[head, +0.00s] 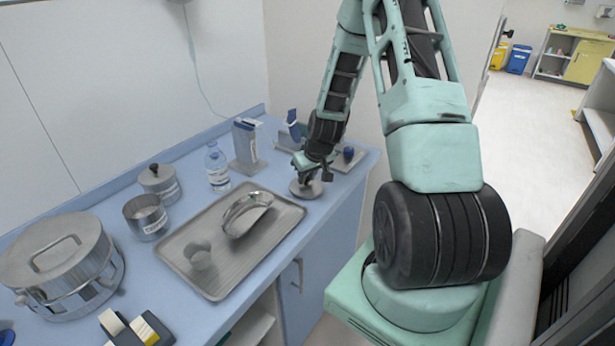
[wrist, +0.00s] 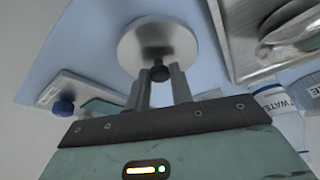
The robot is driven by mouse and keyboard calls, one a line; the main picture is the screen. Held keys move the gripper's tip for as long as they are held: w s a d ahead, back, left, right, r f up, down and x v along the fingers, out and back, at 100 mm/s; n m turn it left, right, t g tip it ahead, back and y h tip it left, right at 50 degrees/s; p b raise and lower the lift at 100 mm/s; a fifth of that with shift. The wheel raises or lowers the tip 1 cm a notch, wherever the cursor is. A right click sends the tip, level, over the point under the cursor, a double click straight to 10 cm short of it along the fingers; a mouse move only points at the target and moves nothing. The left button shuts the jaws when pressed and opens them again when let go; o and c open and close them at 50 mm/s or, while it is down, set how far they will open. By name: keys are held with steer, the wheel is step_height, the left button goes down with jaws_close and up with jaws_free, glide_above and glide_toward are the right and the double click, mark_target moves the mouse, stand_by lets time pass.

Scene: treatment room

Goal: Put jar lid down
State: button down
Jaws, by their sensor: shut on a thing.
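The jar lid (head: 303,189) is a round metal disc with a black knob. It also fills the upper middle of the wrist view (wrist: 150,38). My gripper (head: 311,177) is shut on the lid's knob, and in the wrist view its two fingers (wrist: 160,82) pinch it. The lid is level, at or just above the blue counter near its right end; I cannot tell whether it touches. An open metal jar (head: 147,220) with a label stands left of the tray. A second metal jar (head: 159,184) behind it wears a black-knobbed lid.
A large pot (head: 62,262) is at far left. A blue-knobbed item (head: 348,155) sits close right.

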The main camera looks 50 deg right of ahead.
steer(key=shift+f, duration=0.4)
steer(key=shift+f, duration=0.1)
steer(key=shift+f, duration=0.15)
steer(key=c, duration=1.2)
jaws_free()
steer(key=shift+c, duration=0.2)
steer(key=shift+r, duration=0.2)
